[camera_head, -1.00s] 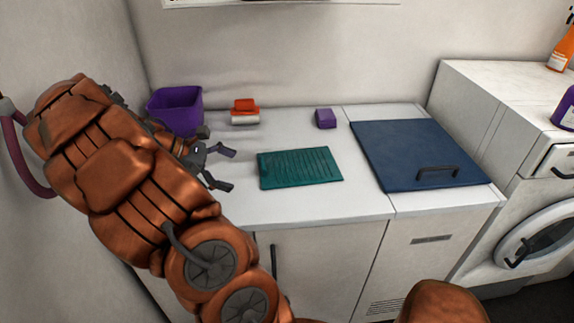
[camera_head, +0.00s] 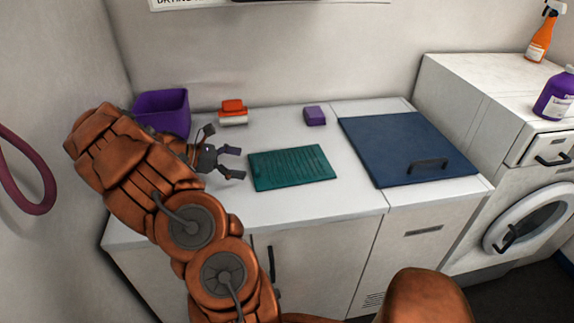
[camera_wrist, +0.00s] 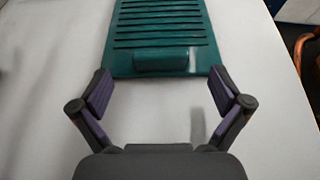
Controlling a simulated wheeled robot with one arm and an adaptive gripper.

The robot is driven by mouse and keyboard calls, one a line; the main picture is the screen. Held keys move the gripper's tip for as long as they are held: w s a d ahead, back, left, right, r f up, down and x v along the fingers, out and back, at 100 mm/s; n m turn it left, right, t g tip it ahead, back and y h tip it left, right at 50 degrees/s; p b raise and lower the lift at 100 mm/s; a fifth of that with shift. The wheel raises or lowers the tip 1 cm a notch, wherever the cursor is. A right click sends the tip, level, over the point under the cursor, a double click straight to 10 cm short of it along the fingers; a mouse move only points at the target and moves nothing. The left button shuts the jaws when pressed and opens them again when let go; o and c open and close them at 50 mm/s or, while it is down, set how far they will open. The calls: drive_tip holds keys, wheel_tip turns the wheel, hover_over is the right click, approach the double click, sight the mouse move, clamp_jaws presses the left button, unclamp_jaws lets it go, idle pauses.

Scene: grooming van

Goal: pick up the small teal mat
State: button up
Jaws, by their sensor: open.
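The small teal mat (camera_head: 292,168) lies flat on the white counter, with ridges across it. In the wrist view the mat (camera_wrist: 160,28) is at the top, with a raised block on its near edge. My gripper (camera_head: 238,162) is just left of the mat in the head view, with its fingers pointing at it. In the wrist view my gripper (camera_wrist: 162,88) is open and empty. Its fingertips are spread to either side of the mat's near edge, and the raised block is ahead between them. I cannot tell whether the fingertips touch the mat.
A purple bin (camera_head: 163,112) stands behind my arm at the left. A red and white item (camera_head: 233,112) and a purple block (camera_head: 315,116) sit near the back wall. A blue lid with a handle (camera_head: 405,148) covers the right side. Counter (camera_head: 300,205) in front of the mat is clear.

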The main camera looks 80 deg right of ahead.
sight(254, 164)
drive_tip(key=p+x, duration=0.1)
drive_tip(key=x, duration=0.3)
drive_tip(key=shift+s+d+f, duration=0.1)
drive_tip(key=shift+s, duration=0.05)
drive_tip(key=c, duration=1.2)
drive_tip(key=shift+c, duration=0.3)
